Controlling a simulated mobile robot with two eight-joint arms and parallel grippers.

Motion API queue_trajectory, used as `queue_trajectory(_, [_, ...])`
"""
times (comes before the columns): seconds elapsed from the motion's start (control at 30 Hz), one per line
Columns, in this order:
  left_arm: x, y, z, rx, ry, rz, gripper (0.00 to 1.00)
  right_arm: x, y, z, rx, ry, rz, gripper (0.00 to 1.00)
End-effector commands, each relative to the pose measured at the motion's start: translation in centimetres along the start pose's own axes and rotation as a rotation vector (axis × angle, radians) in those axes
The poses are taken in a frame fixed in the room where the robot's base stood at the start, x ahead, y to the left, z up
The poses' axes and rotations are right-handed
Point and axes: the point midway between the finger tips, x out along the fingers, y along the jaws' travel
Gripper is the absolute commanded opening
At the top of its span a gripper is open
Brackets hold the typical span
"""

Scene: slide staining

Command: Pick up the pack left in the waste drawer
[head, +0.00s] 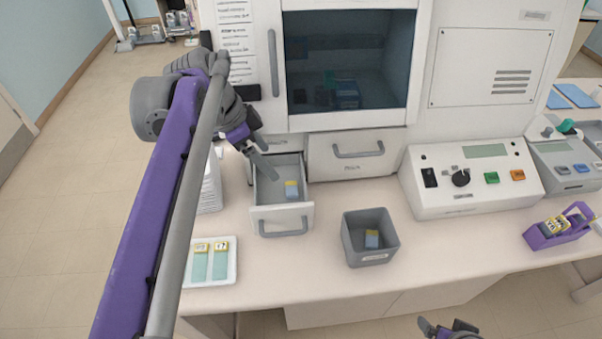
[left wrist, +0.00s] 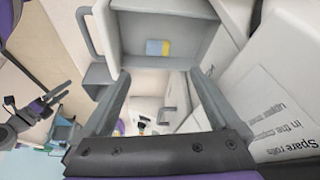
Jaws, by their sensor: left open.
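The pack (head: 291,189), a small blue and yellow block, lies in the open waste drawer (head: 282,215) under the cabinet. In the left wrist view the pack (left wrist: 157,47) lies on the drawer floor, beyond my fingertips. My left gripper (head: 266,158) is over the back left part of the drawer, open and empty, apart from the pack. Its two fingers (left wrist: 160,75) show spread in the left wrist view. A part of my right gripper (head: 448,328) shows at the bottom edge of the head view; its jaws are unclear.
A white tray (head: 225,280) with slides lies front left. A closed drawer (head: 325,160), a control box (head: 440,200) and a purple rack (head: 545,233) are further right.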

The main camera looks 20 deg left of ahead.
Motion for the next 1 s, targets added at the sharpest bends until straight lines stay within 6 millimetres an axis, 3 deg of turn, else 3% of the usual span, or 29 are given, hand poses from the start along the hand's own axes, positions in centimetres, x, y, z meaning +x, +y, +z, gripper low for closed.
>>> queue_trajectory(0.2, [3.8,0.1,0.1,0.002,-0.001,0.002,0.98,0.3,0.0,0.4,0.000,-0.004,0.000,0.91])
queue_trajectory(0.47, [6.0,0.0,0.0,0.001,0.000,0.000,0.98,0.5,0.0,0.5,0.000,-0.005,0.000,0.91])
queue_trajectory(0.73, [10.2,0.0,0.0,0.001,0.000,0.002,0.98,0.8,0.0,0.9,0.000,-0.007,0.000,0.91])
queue_trajectory(1.0, [11.5,0.0,0.0,0.000,0.000,0.000,0.98,0.8,0.0,0.9,0.000,-0.008,0.000,0.91])
